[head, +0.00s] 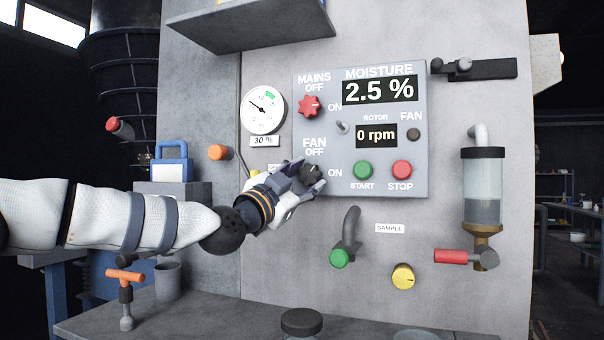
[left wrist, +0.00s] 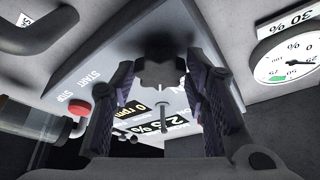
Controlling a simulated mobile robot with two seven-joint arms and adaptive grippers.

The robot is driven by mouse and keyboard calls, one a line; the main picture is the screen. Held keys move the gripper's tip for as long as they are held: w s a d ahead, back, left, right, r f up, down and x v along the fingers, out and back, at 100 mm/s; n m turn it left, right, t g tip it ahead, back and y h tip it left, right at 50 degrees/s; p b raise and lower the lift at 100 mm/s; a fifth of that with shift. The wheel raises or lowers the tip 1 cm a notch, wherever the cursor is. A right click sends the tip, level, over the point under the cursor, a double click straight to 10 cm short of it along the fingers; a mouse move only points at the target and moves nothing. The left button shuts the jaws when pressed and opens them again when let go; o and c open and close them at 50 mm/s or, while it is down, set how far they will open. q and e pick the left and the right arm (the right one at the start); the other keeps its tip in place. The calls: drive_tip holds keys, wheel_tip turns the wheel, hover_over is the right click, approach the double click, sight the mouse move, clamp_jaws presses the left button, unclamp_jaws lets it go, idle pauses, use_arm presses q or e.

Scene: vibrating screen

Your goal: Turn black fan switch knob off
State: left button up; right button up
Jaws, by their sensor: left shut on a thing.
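The grey control panel (head: 345,183) is on the wall, with the label FAN OFF and ON at its lower left. The black fan knob (head: 313,173) sits beside that label and is partly hidden by my left gripper (head: 300,177). In the left wrist view the dark lobed knob (left wrist: 166,70) lies between the two fingers of my left gripper (left wrist: 164,82), which is shut on it. I cannot tell which way the knob points. The rotor display (head: 376,135) reads 0 rpm, and the small round FAN lamp (head: 413,134) is dark. My right gripper is not in view.
A red mains knob (head: 309,106) and a small toggle (head: 342,127) are above the fan knob. Green START (head: 363,170) and red STOP (head: 401,169) buttons are to its right. A gauge (head: 263,110) is to the upper left. A green-ended pipe (head: 341,256) hangs below.

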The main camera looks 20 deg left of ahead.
use_arm(q)
drive_tip(key=n, duration=0.1)
drive_tip(key=n+t+y, duration=0.1)
drive_tip(key=n, duration=0.1)
drive_tip(key=n+y+p, duration=0.1)
drive_tip(key=n, duration=0.1)
drive_tip(key=shift+s+d+r, duration=0.15)
drive_tip(key=shift+r, duration=0.15)
drive_tip(key=shift+f+n+t+y+p, duration=0.1)
drive_tip(key=shift+n+t+y+p, duration=0.15)
drive_tip(key=shift+n+y, duration=0.8)
drive_tip(key=shift+f+n+t+y+p, duration=0.15)
drive_tip(key=shift+n+y+p, duration=0.3)
drive_tip(key=shift+n, duration=1.1)
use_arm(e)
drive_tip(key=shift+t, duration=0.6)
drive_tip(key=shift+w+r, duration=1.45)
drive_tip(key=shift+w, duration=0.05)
use_arm(q)
drive_tip(key=shift+d+n, duration=0.1)
drive_tip(key=shift+n, duration=0.2)
drive_tip(key=o, duration=1.1)
drive_tip(key=shift+f, duration=0.1)
drive_tip(key=v, duration=1.1)
drive_tip(key=shift+s+f, duration=0.1)
drive_tip(key=shift+s, duration=0.25)
